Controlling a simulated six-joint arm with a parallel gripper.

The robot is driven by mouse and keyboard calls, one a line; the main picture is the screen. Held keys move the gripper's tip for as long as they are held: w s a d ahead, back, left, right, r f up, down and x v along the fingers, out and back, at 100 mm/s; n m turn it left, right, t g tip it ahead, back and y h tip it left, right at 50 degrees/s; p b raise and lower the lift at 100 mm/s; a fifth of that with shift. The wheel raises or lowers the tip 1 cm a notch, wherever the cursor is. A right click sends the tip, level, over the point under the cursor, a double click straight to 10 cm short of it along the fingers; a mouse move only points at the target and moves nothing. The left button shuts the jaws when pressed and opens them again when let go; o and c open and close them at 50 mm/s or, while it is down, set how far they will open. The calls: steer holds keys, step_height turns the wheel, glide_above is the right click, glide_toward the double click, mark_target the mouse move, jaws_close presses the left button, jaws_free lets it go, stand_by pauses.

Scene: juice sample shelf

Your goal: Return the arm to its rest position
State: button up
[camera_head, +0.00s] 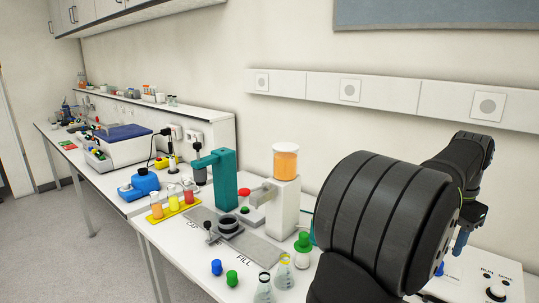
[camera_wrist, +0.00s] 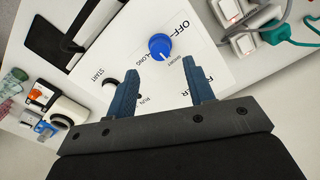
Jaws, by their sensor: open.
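My gripper (camera_wrist: 162,90) shows in the wrist view with its two blue fingers apart and nothing between them. Beyond the fingertips is a white control panel with a blue knob (camera_wrist: 160,46) and printed words such as OFF and START. In the head view my gripper (camera_head: 464,240) hangs at the right, over the white panel (camera_head: 515,272) marked RUN. My dark arm covers much of the right side and hides part of the bench and panel. The arm is bent, with the gripper pointing down.
The bench holds a teal stand (camera_head: 224,180), a dispenser with an orange jar (camera_head: 285,162), a yellow rack of juice samples (camera_head: 174,208), flasks (camera_head: 284,272) and coloured caps (camera_head: 232,278). In the wrist view, cables and plugs (camera_wrist: 245,42) lie at the upper right. Free air lies above the bench.

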step_height(320, 180, down, 6)
steer(key=shift+f, duration=0.2)
steer(key=n, duration=0.4)
steer(key=shift+r, duration=0.1)
steer(key=n, duration=0.8)
steer(key=shift+n, duration=0.4)
steer(key=n, duration=0.4)
